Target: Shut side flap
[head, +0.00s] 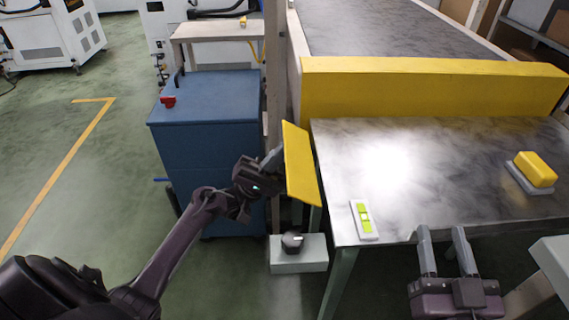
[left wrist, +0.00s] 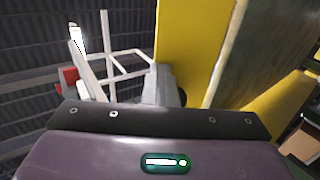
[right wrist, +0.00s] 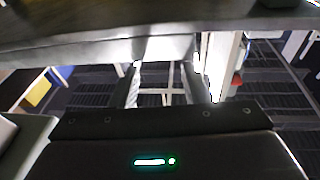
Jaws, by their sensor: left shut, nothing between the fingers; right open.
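The side flap, a yellow panel (head: 300,165), stands tilted at the left edge of the metal table in the head view. It also fills the upper middle of the left wrist view (left wrist: 182,45). My left gripper (head: 273,160) is shut and empty, with its fingertips close against the left, outer face of the flap. I cannot tell for sure whether they touch. In the left wrist view the closed fingers (left wrist: 160,85) point at the flap's lower part. My right gripper (head: 442,234) is open and empty at the table's front edge.
The metal table (head: 420,170) carries a white-and-green switch plate (head: 364,220) and a yellow block (head: 535,169). A long yellow guard (head: 430,88) crosses behind it. A blue cabinet (head: 205,110) stands left of the flap. A grey box with a knob (head: 298,255) sits below.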

